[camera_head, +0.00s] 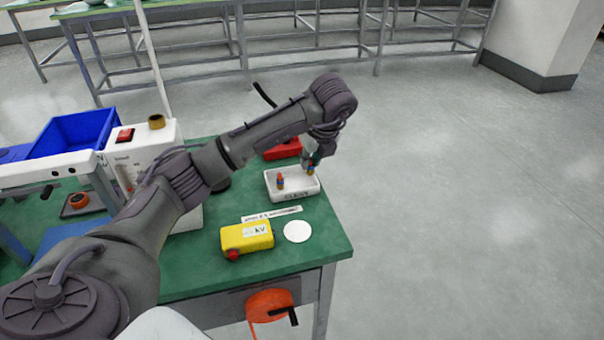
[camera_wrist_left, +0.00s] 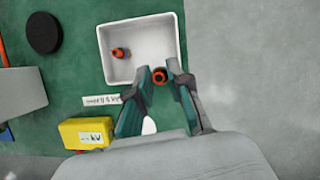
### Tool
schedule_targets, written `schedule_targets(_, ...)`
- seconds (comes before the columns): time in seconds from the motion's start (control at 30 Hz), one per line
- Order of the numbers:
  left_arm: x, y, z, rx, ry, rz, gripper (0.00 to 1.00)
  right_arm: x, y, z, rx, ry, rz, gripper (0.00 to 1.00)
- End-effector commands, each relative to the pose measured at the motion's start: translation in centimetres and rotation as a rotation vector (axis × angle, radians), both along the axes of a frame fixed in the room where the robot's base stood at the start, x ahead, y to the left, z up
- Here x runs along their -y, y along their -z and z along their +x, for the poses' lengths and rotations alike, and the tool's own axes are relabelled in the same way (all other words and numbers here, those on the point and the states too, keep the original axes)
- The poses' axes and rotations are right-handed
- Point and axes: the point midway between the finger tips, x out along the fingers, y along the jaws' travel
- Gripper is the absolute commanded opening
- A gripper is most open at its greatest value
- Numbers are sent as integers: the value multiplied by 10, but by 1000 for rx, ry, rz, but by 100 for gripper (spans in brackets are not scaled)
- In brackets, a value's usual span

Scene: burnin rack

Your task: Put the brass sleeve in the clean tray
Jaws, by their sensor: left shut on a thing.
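My left gripper (camera_head: 313,162) is above the right end of the white clean tray (camera_head: 304,194), pointing down. It is shut on a small orange part (camera_wrist_left: 160,75), round with a dark centre from above; it also shows in the head view (camera_head: 311,170). In the left wrist view the part is at the tray's lower right corner; I cannot tell if it touches the tray. A similar small orange and blue part (camera_head: 280,181) stands inside the tray, at its left. A brass-coloured ring (camera_head: 156,121) sits on the white box at the left. My right gripper is not in view.
A yellow box (camera_head: 247,238) with a red knob and a white disc (camera_head: 297,231) lie in front of the tray. A red thing (camera_head: 283,150) is behind it. The white box (camera_head: 150,143) and a blue bin (camera_head: 75,133) stand left. The green bench (camera_head: 325,245) ends just right.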

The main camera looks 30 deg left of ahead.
Motion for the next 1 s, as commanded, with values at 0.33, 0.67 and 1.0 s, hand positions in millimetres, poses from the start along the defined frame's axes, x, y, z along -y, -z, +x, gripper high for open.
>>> schedule_targets(0.33,-34,24,17,0,2,-1,0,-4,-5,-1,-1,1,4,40)
schedule_targets(0.67,-33,63,16,-2,4,0,0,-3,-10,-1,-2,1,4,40)
schedule_targets(1.0,-33,64,17,0,4,0,25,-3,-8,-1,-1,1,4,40)
